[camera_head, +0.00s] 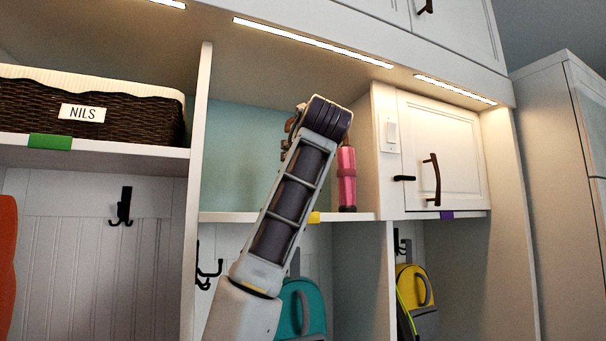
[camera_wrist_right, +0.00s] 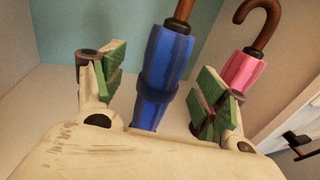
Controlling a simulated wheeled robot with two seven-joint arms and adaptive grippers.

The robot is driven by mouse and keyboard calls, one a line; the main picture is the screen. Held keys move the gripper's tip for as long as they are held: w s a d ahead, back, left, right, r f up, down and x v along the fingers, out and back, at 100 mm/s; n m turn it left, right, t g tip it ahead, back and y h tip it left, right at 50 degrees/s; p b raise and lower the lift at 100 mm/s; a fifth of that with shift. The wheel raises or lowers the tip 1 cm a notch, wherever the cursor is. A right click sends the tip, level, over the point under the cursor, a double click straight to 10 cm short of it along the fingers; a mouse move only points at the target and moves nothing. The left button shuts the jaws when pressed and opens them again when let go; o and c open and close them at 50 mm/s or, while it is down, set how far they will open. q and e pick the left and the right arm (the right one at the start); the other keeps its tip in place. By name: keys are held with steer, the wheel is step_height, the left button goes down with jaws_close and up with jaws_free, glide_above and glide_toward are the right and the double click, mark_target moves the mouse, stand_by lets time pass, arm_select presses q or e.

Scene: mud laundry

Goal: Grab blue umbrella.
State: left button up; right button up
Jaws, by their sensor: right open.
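The blue umbrella (camera_wrist_right: 168,62) stands upright in the wrist view, furled, with a brown shaft at its top. It lies between the two green-padded fingers of my right gripper (camera_wrist_right: 161,80), which is open, with gaps on both sides. Its lower end is hidden by the gripper body. In the head view my right arm reaches up into the open cubby and hides most or all of the blue umbrella. My left gripper is not in view.
A pink umbrella (camera_head: 346,180) stands to the right of my arm on the cubby shelf (camera_head: 225,216); it also shows in the wrist view (camera_wrist_right: 242,70). A closed cabinet door (camera_head: 450,150) is to the right. A wicker basket (camera_head: 130,115) sits left, beyond a divider.

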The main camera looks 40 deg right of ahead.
steer(key=p+x, duration=0.1)
steer(key=x, duration=0.1)
steer(key=p+x, duration=0.1)
steer(key=x, duration=0.2)
steer(key=shift+d+r, duration=0.2)
steer(key=shift+d, duration=0.1)
stand_by(0.4)
steer(key=shift+s, duration=0.1)
steer(key=shift+c, duration=0.4)
steer(key=c, duration=1.2)
steer(key=shift+c, duration=0.2)
steer(key=shift+r, duration=0.15)
